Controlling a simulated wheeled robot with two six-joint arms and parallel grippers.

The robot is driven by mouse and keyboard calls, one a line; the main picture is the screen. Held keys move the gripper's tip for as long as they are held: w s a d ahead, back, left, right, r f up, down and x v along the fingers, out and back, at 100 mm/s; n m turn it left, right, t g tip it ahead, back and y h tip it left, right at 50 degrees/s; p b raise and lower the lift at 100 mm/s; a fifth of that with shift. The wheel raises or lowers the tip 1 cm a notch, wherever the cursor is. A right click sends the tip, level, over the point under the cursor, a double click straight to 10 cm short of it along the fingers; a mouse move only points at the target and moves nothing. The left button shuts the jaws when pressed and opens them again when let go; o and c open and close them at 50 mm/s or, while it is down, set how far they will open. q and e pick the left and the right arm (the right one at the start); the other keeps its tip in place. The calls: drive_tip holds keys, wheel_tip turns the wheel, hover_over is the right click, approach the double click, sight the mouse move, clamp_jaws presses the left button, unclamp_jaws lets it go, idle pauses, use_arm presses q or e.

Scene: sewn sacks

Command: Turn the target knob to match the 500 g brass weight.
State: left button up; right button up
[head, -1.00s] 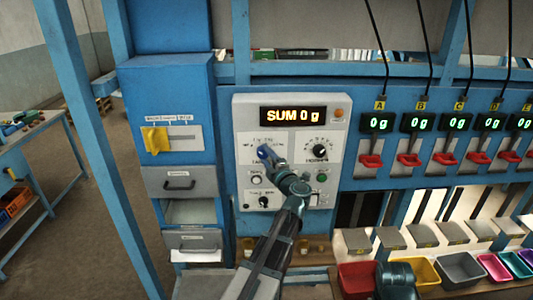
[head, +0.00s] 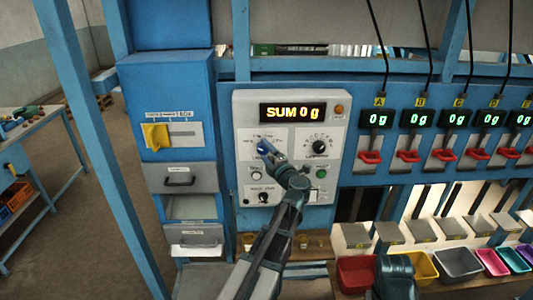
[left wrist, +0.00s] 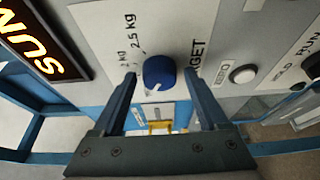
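The target knob (left wrist: 159,72) is blue with a white pointer mark, beside a printed "2.5 kg" and a partly hidden "TARGET" label. In the head view the knob (head: 264,147) sits at the upper left of the grey control panel (head: 240,112). My left gripper (left wrist: 160,76) is open, its fingers on either side of the knob with a small gap at each. In the head view my left gripper (head: 272,154) hides part of the dial. Small brass-coloured pieces (head: 303,243) stand below the panel; their markings are unreadable.
The panel display (head: 293,111) reads "SUM 0 g". A black knob (head: 319,146) and a green button (head: 321,174) are close by on the right.

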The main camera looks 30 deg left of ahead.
use_arm(q)
drive_tip(key=shift+o, duration=0.2)
drive_tip(key=v, duration=1.3)
drive_tip(key=shift+s+d, duration=0.25)
drive_tip(key=shift+d, duration=0.1)
